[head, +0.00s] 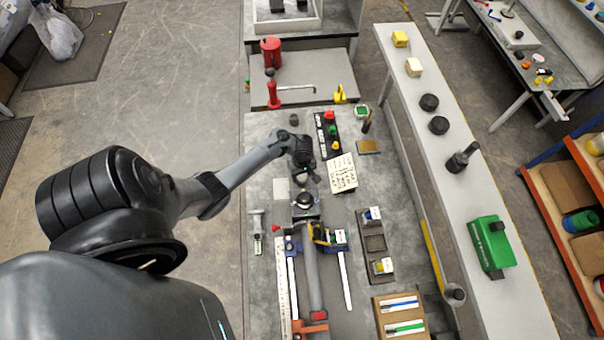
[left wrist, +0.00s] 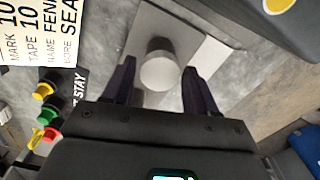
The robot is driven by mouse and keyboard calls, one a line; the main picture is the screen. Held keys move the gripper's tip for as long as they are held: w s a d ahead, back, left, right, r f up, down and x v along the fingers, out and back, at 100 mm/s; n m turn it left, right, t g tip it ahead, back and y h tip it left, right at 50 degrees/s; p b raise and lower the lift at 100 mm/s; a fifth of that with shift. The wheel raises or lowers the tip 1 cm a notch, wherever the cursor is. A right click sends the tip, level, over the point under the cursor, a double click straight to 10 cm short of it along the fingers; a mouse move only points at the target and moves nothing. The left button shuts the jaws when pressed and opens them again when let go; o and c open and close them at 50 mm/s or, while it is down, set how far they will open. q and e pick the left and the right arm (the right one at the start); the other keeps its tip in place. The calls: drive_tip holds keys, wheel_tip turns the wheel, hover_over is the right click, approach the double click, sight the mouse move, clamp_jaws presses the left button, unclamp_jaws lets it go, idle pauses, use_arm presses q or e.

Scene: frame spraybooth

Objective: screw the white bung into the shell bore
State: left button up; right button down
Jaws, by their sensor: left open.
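In the left wrist view the white bung (left wrist: 158,70) is a short, pale cylinder, seen from its end, over a grey plate (left wrist: 152,22). My left gripper (left wrist: 160,75) is open, with one finger on each side of the bung and a visible gap at both sides. In the head view my left gripper (head: 308,176) is above the bench and hides the bung. My right gripper is not in view.
A lettered card (head: 342,174) and a panel with coloured knobs (head: 328,134) lie right of the gripper. A pale sheet (head: 281,188) lies at its left. A grey tube (head: 312,270) and clamps fill the bench's front. A two-pocket tray (head: 375,243) stands at right.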

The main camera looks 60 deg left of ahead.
use_arm(q)
drive_tip(key=c, duration=0.9)
drive_tip(key=m, duration=0.4)
drive_tip(key=shift+m, duration=0.3)
drive_tip(key=shift+m, duration=0.6)
drive_tip(key=m, duration=0.3)
drive_tip(key=shift+m, duration=0.3)
drive_tip(key=shift+m, duration=2.2)
